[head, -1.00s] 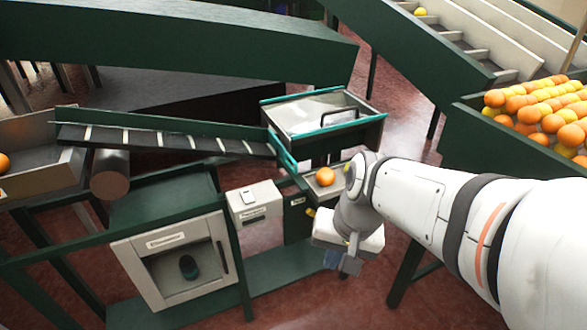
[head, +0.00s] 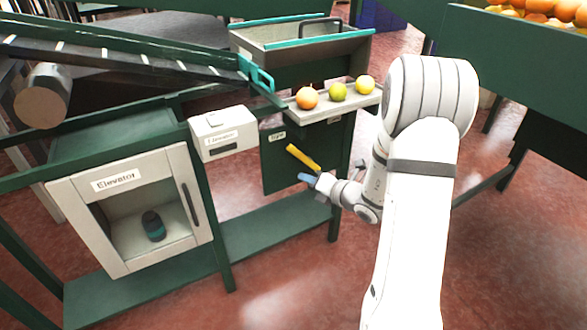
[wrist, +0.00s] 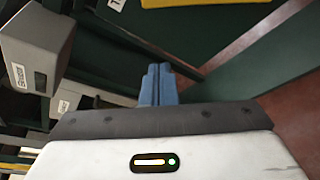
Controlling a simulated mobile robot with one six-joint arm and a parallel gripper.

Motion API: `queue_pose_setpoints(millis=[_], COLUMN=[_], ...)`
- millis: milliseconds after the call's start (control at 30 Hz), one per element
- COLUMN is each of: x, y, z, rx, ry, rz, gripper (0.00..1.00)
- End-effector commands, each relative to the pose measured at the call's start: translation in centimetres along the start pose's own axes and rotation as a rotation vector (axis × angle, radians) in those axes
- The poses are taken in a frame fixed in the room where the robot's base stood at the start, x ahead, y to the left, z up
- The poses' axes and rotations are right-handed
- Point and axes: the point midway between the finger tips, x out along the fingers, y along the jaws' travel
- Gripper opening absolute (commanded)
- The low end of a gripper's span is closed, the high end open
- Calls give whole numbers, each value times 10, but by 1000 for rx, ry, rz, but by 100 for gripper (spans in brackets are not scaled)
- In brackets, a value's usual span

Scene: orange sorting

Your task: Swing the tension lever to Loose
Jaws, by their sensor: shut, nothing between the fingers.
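The tension lever (head: 303,157) is a yellow bar on a dark green panel (head: 285,175), tilted with its lower end to the right. A small label (head: 277,136) sits on the panel to its upper left, too small to read surely. In the wrist view a yellow bar (wrist: 205,3) shows at the top edge. My gripper (head: 307,179) has blue fingers, just below the lever's lower right end; I cannot tell whether they touch. In the wrist view my gripper (wrist: 158,85) has its fingers together and empty, with the yellow bar beyond them.
A white box (head: 222,133) and an elevator cabinet (head: 125,195) stand left. A green lower rail (head: 280,225) runs below.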

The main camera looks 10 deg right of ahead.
Motion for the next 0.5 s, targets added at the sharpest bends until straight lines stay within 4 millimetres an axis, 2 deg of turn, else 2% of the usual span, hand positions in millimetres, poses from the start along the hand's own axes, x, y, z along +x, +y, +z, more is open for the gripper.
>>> queue_pose_setpoints(millis=[333, 500], x=[0, 13], y=[-2, -3], z=[2, 1], rx=[10, 8], ry=[-8, -7], rz=[-4, -3], gripper=[0, 0])
